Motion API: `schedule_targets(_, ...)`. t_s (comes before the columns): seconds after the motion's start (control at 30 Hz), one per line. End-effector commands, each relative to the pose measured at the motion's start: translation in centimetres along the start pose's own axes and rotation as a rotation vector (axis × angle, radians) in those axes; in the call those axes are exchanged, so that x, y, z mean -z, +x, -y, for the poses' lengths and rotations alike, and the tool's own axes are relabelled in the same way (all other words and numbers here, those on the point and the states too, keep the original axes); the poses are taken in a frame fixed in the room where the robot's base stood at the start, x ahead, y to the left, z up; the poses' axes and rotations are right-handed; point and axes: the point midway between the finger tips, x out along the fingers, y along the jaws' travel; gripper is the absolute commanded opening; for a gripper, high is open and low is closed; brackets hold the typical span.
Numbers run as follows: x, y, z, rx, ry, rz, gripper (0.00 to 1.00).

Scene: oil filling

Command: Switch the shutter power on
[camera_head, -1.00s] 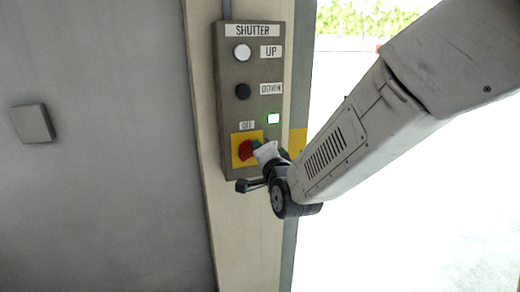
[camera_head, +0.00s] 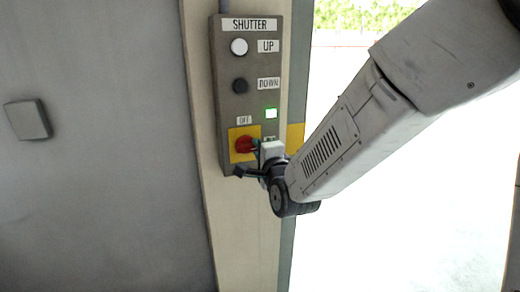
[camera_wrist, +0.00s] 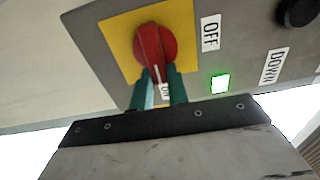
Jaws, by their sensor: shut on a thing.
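The red rotary switch (camera_head: 243,145) sits on a yellow plate (camera_head: 234,153) at the bottom of the grey shutter box (camera_head: 230,105). In the wrist view the red knob (camera_wrist: 155,40) has a white pointer line towards a partly hidden label at the fingers; the "OFF" label (camera_wrist: 210,33) is off to the side. My gripper (camera_wrist: 160,72) has its two green fingers on either side of the knob's near end, shut on it. In the head view my gripper (camera_head: 256,148) reaches the switch from the right. A green lamp (camera_head: 271,113) on the box is lit.
The white "UP" button (camera_head: 239,47) and black "DOWN" button (camera_head: 240,86) are above the switch. The box is on a beige post (camera_head: 238,230). A grey wall with a square plate (camera_head: 28,119) is left; a bright opening is right.

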Motion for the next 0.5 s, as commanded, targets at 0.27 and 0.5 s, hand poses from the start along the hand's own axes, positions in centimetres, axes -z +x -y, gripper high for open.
schedule_targets(0.27,-0.13,0.13,0.19,0.004,0.002,0.002,0.00)
schedule_targets(0.5,-0.08,0.10,0.06,0.001,0.001,0.002,0.38)
